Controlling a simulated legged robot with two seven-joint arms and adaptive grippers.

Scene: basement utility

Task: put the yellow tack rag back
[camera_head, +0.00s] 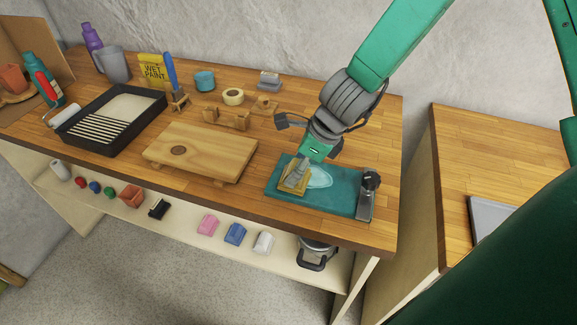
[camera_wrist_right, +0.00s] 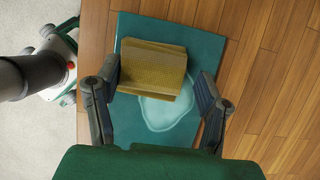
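The yellow tack rag (camera_head: 287,186) lies on a teal mat (camera_head: 340,206) near the front right of the workbench. It also shows in the right wrist view (camera_wrist_right: 152,68) as a folded yellow cloth beside a pale wet-looking patch (camera_wrist_right: 170,108). My right gripper (camera_head: 291,148) is over the mat at the rag. In the right wrist view its two fingers (camera_wrist_right: 153,106) stand wide apart, one to each side of the rag. The left finger looks close to the rag's edge; I cannot tell if it touches. A gap shows on the right. My left gripper is not in view.
A wooden board (camera_head: 205,148) lies left of the mat. A black paint tray (camera_head: 105,118), a yellow sign (camera_head: 153,70), a tape roll (camera_head: 233,97) and a teal pot (camera_head: 204,80) stand behind. A metal piece (camera_head: 366,203) sits at the mat's right end.

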